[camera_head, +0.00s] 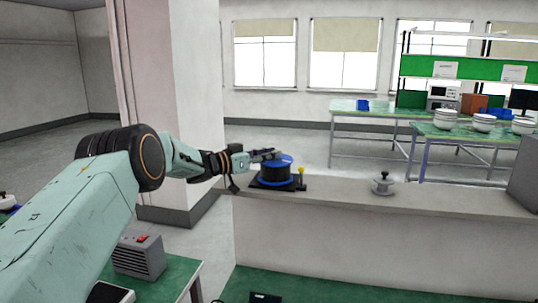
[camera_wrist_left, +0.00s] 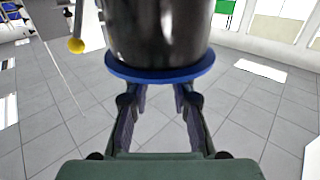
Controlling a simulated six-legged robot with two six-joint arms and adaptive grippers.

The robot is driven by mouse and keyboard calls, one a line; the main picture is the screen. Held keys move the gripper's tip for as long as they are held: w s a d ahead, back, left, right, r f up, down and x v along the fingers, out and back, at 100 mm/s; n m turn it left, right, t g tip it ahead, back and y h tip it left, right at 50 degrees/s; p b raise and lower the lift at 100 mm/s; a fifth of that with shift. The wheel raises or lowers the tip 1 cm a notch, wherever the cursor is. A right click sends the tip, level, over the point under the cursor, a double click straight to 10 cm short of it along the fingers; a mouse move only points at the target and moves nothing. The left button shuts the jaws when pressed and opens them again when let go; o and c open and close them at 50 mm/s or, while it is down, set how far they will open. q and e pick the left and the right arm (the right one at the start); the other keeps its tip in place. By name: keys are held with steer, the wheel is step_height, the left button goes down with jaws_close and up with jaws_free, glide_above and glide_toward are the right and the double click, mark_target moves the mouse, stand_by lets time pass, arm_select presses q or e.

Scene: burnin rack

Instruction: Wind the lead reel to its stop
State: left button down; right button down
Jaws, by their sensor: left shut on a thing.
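The lead reel (camera_head: 276,172), a dark drum between blue flanges, stands on a dark base on the grey ledge. In the left wrist view, the black drum (camera_wrist_left: 160,32) and one blue flange (camera_wrist_left: 160,75) fill the top middle. My left gripper (camera_head: 268,155) reaches in from the left at the reel's top. In the wrist view, its two fingers (camera_wrist_left: 160,95) run up to the blue flange, and their tips are hidden behind it. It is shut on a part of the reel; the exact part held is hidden. My right gripper is not in view.
A yellow-topped post (camera_head: 301,172) stands close to the right of the reel. A grey knobbed piece (camera_head: 382,184) sits farther right on the ledge (camera_head: 340,190). A pale pillar (camera_head: 172,80) rises behind my left arm. The ledge between the post and the knobbed piece is clear.

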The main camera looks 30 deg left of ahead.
arm_select(q)
steer(key=c, duration=1.2)
jaws_free()
steer(key=shift+r, duration=0.1)
steer(key=shift+o, duration=0.2)
steer(key=shift+a, duration=0.1)
steer(key=v, duration=1.2)
